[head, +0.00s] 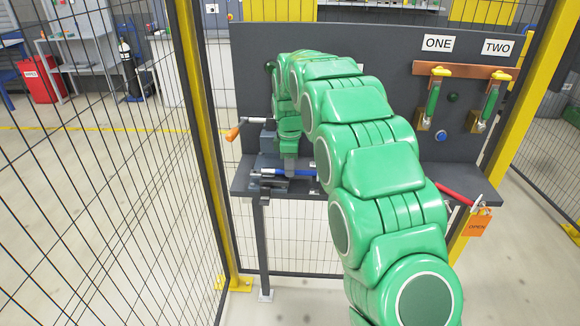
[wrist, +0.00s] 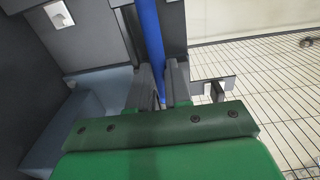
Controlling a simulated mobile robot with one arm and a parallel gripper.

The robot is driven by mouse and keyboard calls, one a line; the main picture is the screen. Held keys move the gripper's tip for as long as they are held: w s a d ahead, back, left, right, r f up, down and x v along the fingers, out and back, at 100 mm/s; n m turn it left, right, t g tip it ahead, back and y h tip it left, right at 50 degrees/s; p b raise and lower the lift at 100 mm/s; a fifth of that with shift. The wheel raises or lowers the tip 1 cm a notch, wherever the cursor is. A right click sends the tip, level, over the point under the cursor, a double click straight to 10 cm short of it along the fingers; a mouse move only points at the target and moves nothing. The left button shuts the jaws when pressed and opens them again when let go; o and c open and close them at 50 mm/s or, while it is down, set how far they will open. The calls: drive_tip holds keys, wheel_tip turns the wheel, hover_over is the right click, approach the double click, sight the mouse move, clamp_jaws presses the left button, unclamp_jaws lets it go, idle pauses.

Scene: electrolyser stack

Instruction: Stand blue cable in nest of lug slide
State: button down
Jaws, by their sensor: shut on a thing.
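The blue cable (head: 298,172) lies roughly level at the left end of the dark bench shelf in the head view. In the wrist view the blue cable (wrist: 149,38) runs from the top edge down between the fingers. My gripper (wrist: 162,78) is shut on it; in the head view my gripper (head: 289,168) points down over the shelf. The grey fixture (head: 267,163) at the left end of the shelf appears to be the lug slide. Its nest cannot be made out, and my arm hides part of the cable.
An orange-handled lever (head: 234,132) sticks out left of the fixture. A red bar (head: 455,194) with an orange OPEN tag (head: 480,223) is at the shelf's right end. Clamps with green handles (head: 433,102) hang under ONE and TWO. Mesh fencing (head: 100,160) closes the left side.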

drive_tip(key=c, duration=1)
unclamp_jaws()
wheel_tip(320, 180, up, 8)
drive_tip(key=shift+f, duration=0.25)
drive_tip(key=shift+r, duration=0.2)
